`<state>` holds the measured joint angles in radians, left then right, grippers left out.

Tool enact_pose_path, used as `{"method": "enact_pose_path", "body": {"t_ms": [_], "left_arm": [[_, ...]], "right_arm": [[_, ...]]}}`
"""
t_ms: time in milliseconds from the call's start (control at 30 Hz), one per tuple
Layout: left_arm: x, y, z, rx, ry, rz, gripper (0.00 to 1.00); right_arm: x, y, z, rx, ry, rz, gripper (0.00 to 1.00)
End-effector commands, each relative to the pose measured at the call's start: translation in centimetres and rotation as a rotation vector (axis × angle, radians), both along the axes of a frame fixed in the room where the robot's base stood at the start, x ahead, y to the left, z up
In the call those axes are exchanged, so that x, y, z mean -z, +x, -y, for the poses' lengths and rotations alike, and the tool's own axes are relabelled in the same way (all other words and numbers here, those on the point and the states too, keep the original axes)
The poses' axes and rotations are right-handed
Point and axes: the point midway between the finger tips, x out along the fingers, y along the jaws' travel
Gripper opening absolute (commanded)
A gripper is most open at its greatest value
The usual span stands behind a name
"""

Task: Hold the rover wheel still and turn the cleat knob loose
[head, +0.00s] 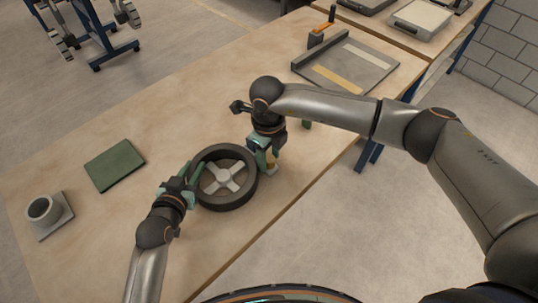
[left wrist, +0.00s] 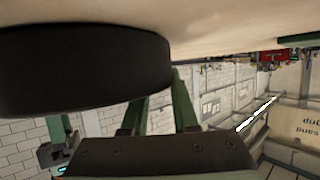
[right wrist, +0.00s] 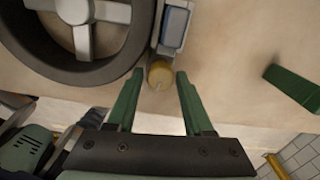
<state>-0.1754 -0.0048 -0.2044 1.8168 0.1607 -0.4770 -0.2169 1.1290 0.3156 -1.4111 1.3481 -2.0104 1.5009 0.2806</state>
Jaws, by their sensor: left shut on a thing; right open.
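The rover wheel (head: 252,183), a dark tyre with light spokes, lies flat on the workbench. My left gripper (head: 192,180) is shut on its left rim. The dark tyre wall (left wrist: 85,72) fills the upper left of the left wrist view. The brass-coloured cleat knob (right wrist: 160,73) shows in the right wrist view, beside the wheel (right wrist: 125,62) and below a grey-blue fitting (right wrist: 175,25). My right gripper (right wrist: 160,80) is open, its green fingertips either side of the knob. I cannot tell whether they touch it. In the head view, the right gripper (head: 268,162) is at the wheel's right side.
A green pad (head: 115,165) and a grey cup on a plate (head: 44,212) lie on the left of the workbench (head: 90,245). A grey tray (head: 345,68) with light strips stands at the back. A small green block (right wrist: 292,88) is right of the right gripper.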

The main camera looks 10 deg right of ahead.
Motion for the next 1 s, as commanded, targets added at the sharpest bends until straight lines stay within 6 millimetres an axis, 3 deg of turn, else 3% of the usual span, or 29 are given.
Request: {"method": "enact_pose_path", "body": {"t_ms": [100,567,1000], "left_arm": [[0.44,-0.15,-0.02,0.002,0.004,-0.009,0.00],[0.45,-0.15,-0.03,0.002,0.005,-0.010,0.00],[0.45,-0.14,-0.01,0.002,0.005,-0.010,0.00]], "right_arm": [[0.03,-0.01,-0.01,0.000,0.000,0.000,0.52],[-0.02,-0.05,-0.07,-0.001,0.001,-0.001,0.00],[-0.05,-0.08,-0.16,-0.099,0.002,-0.005,0.00]]}}
